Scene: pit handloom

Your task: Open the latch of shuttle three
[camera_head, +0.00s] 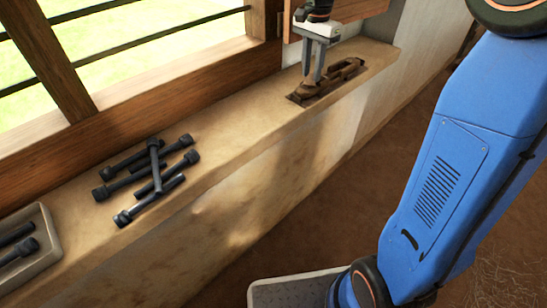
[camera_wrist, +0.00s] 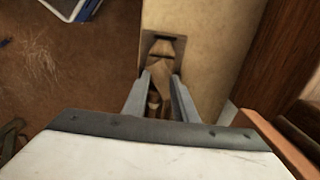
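A brown wooden shuttle (camera_head: 345,74) lies on the ledge at the upper right of the head view, on or beside a dark flat piece. Which numbered shuttle it is cannot be read. My gripper (camera_head: 313,78) points down over the shuttle's left part. In the wrist view the shuttle (camera_wrist: 165,49) runs away from me between the two fingertips. My gripper (camera_wrist: 160,80) has its fingers apart, with brown wood showing in the gap. Whether the fingers touch the shuttle cannot be told. The latch cannot be made out clearly; the fingers and gripper body hide part of the shuttle.
Several dark bobbins (camera_head: 152,168) lie piled on the ledge (camera_head: 235,125), left of the shuttle. A pale tray (camera_head: 52,237) with more dark bobbins stands at the far left. A barred wooden window frame (camera_head: 185,85) runs behind the ledge. The ledge between bobbins and shuttle is clear.

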